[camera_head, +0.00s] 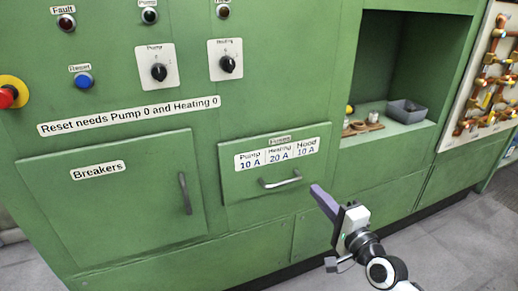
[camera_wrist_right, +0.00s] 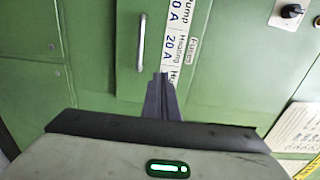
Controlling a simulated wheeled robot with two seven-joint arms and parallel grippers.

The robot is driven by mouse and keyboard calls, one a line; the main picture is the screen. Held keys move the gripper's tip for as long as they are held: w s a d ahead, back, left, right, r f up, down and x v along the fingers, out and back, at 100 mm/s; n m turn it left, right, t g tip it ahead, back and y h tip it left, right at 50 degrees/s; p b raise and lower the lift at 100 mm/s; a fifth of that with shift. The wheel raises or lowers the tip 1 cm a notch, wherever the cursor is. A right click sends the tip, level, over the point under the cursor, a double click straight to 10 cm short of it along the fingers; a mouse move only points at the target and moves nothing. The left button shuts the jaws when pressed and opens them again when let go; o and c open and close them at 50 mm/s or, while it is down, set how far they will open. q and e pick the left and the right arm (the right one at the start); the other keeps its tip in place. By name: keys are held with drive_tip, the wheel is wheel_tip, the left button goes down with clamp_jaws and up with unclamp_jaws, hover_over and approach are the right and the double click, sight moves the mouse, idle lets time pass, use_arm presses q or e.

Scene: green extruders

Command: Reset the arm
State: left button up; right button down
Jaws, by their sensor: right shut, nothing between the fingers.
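My right gripper (camera_head: 317,190) shows in the head view at the lower right of the fuse drawer (camera_head: 245,182), in front of the green cabinet. Its purple-grey fingers are shut with nothing between them. In the right wrist view the closed fingers (camera_wrist_right: 161,82) point toward the drawer's label strip (camera_wrist_right: 176,45), beside the metal handle (camera_wrist_right: 141,42). The gripper looks apart from the handle (camera_head: 281,181). The drawer looks shut. My left gripper is not in view.
The breakers door (camera_head: 140,215) looks closed. Above are the pump knob (camera_head: 158,72), heating knob (camera_head: 228,64), blue reset button (camera_head: 84,81) and red emergency button (camera_head: 8,96). An open niche at right holds a grey bin (camera_head: 407,111) and small parts. Grey floor lies clear at lower right.

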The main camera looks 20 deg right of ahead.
use_arm(q)
drive_tip(key=p, duration=0.1)
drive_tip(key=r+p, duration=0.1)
drive_tip(key=p, duration=0.1)
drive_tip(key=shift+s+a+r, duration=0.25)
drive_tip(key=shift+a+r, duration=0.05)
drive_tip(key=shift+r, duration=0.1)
use_arm(e)
drive_tip(key=s+a+f+n+g+y, duration=0.3)
drive_tip(key=s+a+f+n+g, duration=0.6)
drive_tip(key=s+a+f+n, duration=1.1)
drive_tip(key=s+a+f, duration=0.1)
drive_tip(key=s, duration=0.2)
drive_tip(key=shift+a+f+n, duration=0.3)
drive_tip(key=shift+a, duration=0.05)
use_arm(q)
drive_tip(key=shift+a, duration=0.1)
use_arm(e)
drive_tip(key=shift+w+a, duration=0.1)
